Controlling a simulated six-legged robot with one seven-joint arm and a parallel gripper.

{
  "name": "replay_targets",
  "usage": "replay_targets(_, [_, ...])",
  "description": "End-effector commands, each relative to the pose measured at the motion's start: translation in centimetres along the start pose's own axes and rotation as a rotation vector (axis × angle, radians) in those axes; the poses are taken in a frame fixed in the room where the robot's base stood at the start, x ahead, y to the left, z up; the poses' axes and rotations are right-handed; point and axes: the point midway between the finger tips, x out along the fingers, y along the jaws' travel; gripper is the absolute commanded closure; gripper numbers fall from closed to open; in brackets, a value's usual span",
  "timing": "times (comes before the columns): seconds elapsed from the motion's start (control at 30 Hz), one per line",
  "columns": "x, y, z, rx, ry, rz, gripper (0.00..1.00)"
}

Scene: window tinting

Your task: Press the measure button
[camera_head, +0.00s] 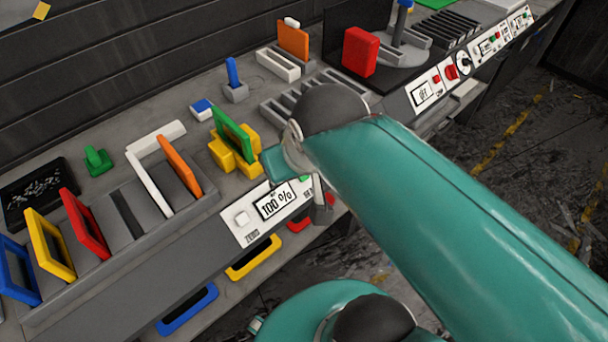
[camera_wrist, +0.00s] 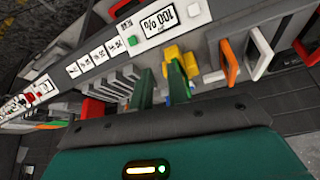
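The control panel (camera_head: 235,232) on the bench front has a white button (camera_head: 241,218) above the label ZERO and a display (camera_head: 275,203) reading 100 %. A green button (camera_head: 305,178) right of the display is partly hidden by my arm, and its label cannot be fully read. In the wrist view the panel is upside down, with the green button (camera_wrist: 132,40) left of the display (camera_wrist: 160,20). My gripper (camera_wrist: 162,74) shows two dark green fingers apart, with nothing seen between them. It points toward the panel and appears apart from the green button.
A yellow holder (camera_head: 222,157) with a green frame (camera_head: 234,135) stands behind the panel. A rack at left holds blue, yellow (camera_head: 49,246), red (camera_head: 85,223) and orange (camera_head: 179,166) frames. More panels (camera_head: 425,92) and a red block (camera_head: 360,52) lie farther right.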

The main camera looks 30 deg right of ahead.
Motion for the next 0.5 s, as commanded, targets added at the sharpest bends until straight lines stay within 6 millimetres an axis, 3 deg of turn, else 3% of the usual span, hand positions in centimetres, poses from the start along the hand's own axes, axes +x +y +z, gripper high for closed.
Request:
replay_targets(0.07, [0.0, 0.0, 0.0, 0.0, 0.0, 0.0, 1.0])
replay_targets(0.5, [0.0, 0.0, 0.0, 0.0, 0.0, 0.0, 1.0])
